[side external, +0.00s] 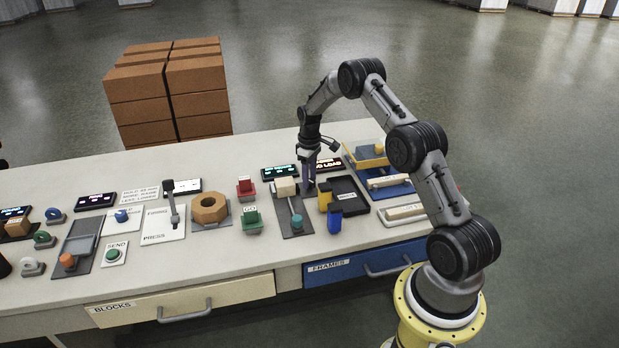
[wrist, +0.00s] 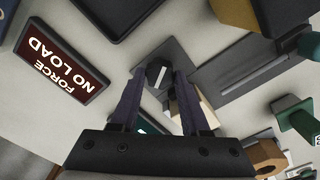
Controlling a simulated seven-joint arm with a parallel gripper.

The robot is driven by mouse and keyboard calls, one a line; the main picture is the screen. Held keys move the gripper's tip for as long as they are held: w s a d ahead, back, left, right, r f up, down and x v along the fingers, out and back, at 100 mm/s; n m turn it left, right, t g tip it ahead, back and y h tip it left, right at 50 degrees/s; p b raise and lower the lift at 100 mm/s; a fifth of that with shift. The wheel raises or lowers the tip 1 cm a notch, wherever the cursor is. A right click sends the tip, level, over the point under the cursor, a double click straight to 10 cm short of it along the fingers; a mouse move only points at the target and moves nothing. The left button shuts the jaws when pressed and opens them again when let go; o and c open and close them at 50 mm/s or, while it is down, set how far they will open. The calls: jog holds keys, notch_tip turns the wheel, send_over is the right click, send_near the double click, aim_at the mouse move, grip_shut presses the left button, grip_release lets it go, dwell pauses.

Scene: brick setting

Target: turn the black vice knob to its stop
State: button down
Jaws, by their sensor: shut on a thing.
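The black vice knob (wrist: 154,72) has a pale mark on its face and sits on a small dark grey plate (wrist: 178,56) in the wrist view. My gripper (wrist: 159,76) points down at the bench with its two dark fingers on either side of the knob, shut on it. In the side external view my gripper (side external: 309,186) is low over the bench, and its fingers hide the knob. A dark red display (wrist: 58,64) reading "FORCE NO LOAD" lies beside the knob; it also shows behind the gripper in the side view (side external: 329,164).
A cream block (side external: 286,187) stands close left of my fingers, with a teal-topped lever (side external: 297,220) in front. A black tray (side external: 350,198) and yellow and blue blocks (side external: 335,220) are close right. A blue tray (side external: 398,188) lies further right. A lit display (side external: 280,171) is behind.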

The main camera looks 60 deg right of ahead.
jog(key=m, duration=0.4)
jog(key=shift+m, duration=1.6)
jog(key=shift+c, duration=1.9)
grip_release()
